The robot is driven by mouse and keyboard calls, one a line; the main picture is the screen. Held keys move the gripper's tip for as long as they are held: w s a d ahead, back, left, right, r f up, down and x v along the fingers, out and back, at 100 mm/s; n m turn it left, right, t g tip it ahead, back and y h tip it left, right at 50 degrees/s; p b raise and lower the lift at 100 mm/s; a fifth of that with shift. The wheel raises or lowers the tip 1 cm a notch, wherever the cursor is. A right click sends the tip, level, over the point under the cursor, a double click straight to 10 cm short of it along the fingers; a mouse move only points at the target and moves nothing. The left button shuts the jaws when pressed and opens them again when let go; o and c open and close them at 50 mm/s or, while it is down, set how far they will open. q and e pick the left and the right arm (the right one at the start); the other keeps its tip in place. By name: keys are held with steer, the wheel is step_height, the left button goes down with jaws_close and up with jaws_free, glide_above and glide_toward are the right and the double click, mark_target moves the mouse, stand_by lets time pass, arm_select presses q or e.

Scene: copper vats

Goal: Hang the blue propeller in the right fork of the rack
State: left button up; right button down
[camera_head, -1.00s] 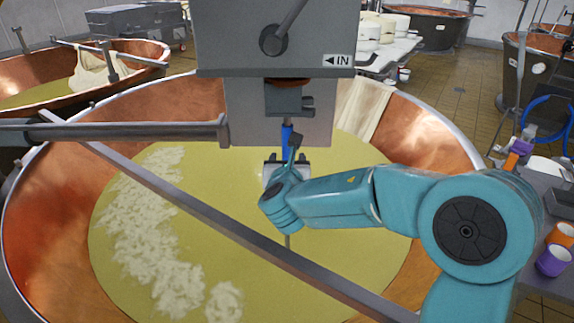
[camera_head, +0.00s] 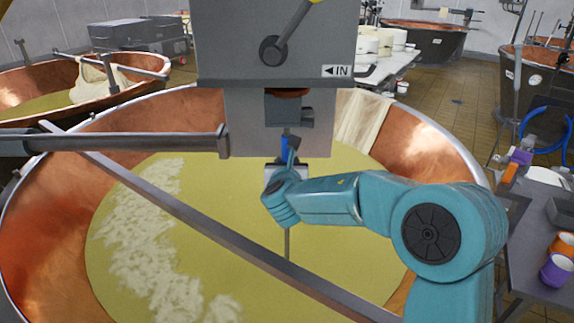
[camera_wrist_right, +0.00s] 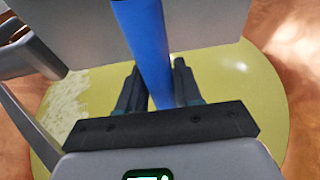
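The blue propeller shows as a short blue shaft (camera_head: 285,147) below the grey drive head over the big vat. In the right wrist view it is a thick, slightly tilted blue rod (camera_wrist_right: 148,45). My right gripper (camera_wrist_right: 160,85) has one dark finger on each side of the rod, close against it, and appears shut on it. In the head view this gripper (camera_head: 286,165) is partly hidden behind my teal wrist. The propeller's lower end is hidden, and I cannot tell if its top touches the drive head. I cannot make out the rack's right fork. My left gripper is not in view.
The grey drive head (camera_head: 275,40) and its side beam (camera_head: 120,142) stand close above my right gripper. A slanted metal bar (camera_head: 190,215) crosses the copper vat (camera_head: 440,150).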

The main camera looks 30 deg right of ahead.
steer(key=shift+r+p, duration=0.45)
steer(key=shift+r, duration=0.5)
steer(key=shift+d, duration=0.1)
steer(key=shift+s+d+f, duration=0.1)
steer(key=shift+s+d, duration=0.2)
steer(key=shift+d, duration=0.1)
steer(key=s+d+b, duration=0.3)
steer(key=d, duration=0.2)
steer(key=shift+s, duration=0.25)
